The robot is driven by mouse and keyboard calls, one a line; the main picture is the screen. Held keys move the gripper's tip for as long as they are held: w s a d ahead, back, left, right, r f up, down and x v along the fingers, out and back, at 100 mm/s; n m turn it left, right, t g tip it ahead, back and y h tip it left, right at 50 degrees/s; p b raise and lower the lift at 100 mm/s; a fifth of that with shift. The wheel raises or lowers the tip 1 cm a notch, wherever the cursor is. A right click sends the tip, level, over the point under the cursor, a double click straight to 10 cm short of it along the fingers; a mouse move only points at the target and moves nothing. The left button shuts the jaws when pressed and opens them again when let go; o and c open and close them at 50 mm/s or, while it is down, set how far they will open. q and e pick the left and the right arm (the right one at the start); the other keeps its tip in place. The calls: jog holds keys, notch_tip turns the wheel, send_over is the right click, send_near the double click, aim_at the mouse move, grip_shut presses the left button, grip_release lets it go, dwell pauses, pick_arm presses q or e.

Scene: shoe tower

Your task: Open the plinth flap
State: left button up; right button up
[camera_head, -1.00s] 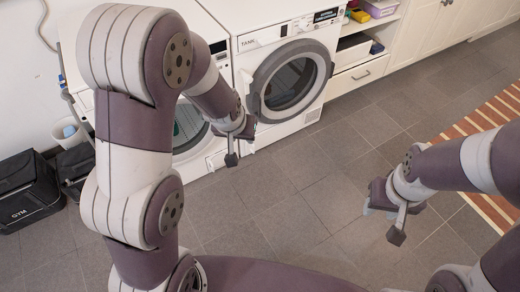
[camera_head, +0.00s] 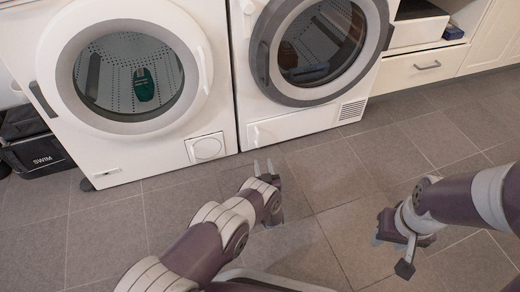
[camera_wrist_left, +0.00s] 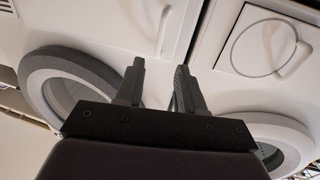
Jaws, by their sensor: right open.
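The plinth flap (camera_head: 300,124) is the long white panel low on the right machine, and looks closed. A small upright grip (camera_head: 256,133) sits at its left end. In the left wrist view, turned over, the flap (camera_wrist_left: 120,22) and its grip (camera_wrist_left: 163,30) are above my fingers. My left gripper (camera_head: 264,167) is open and empty, its fingers pointing at the plinth, apart from it. It also shows in the left wrist view (camera_wrist_left: 158,85), with a gap between the fingers. My right gripper (camera_head: 388,232) is open above the floor at the right, away from the machines.
The left machine (camera_head: 225,110) has a square cover with a round cap (camera_head: 207,147) beside the flap. A green item (camera_head: 144,85) is inside its drum. A black bag (camera_head: 35,150) stands at the left. The tiled floor (camera_head: 320,180) before the machines is clear.

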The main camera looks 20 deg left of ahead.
aim_at(258, 141)
pick_arm(q)
jog(key=b+x, duration=0.7)
jog(key=x, duration=0.3)
jog(key=shift+w+a+f+b, duration=0.15)
jog(key=shift+w+b, duration=0.2)
jog(key=shift+w, duration=0.05)
jog(key=shift+w+a, duration=0.1)
jog(key=shift+w, duration=0.1)
jog(key=shift+r, duration=0.25)
jog(key=shift+c, duration=0.3)
grip_shut()
